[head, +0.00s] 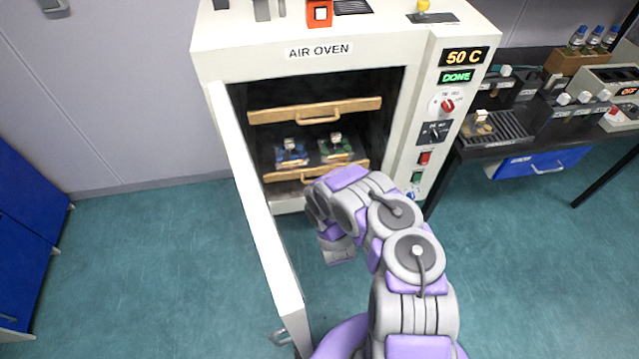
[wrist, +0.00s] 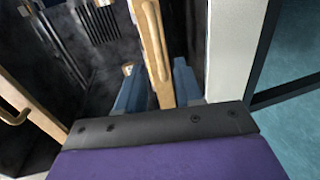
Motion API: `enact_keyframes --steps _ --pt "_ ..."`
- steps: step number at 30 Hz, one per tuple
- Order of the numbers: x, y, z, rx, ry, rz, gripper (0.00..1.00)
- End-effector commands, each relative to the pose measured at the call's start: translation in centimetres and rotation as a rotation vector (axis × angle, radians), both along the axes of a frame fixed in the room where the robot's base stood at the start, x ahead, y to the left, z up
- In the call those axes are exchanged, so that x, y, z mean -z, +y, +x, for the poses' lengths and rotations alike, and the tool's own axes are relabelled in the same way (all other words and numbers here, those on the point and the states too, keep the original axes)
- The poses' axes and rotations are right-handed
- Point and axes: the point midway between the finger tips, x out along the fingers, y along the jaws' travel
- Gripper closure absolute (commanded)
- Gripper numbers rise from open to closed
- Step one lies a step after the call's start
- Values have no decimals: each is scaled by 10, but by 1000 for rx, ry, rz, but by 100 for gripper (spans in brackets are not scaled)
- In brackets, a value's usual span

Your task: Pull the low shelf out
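The low shelf (head: 285,176) has a wooden front with a bar handle and sits inside the open air oven (head: 300,70). Its right part is hidden behind my arm in the head view. Two small fixtures, one blue (head: 291,156) and one green (head: 336,151), stand on it. In the wrist view the low shelf's wooden front (wrist: 150,30) runs between the two blue fingers of my gripper (wrist: 156,70). The fingers are apart, one on each side; contact is not clear. My gripper is hidden behind my arm in the head view.
The upper shelf (head: 275,116) is above the low one and is also in. The oven door (head: 250,190) stands open at the left of my arm. The panel (head: 440,120) reads 50 C and DONE. A black bench (head: 540,140) stands at the right. Open floor lies in front.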

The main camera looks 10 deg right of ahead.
Motion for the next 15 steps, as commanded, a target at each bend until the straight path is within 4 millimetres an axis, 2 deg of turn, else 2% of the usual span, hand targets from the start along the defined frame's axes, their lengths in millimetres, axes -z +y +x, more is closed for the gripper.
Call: enact_keyframes --steps 1,6,15 --pt "2 1 12 0 -9 2 64" --pt "9 3 40 0 -7 -1 64" --pt "16 0 78 1 -4 4 64"
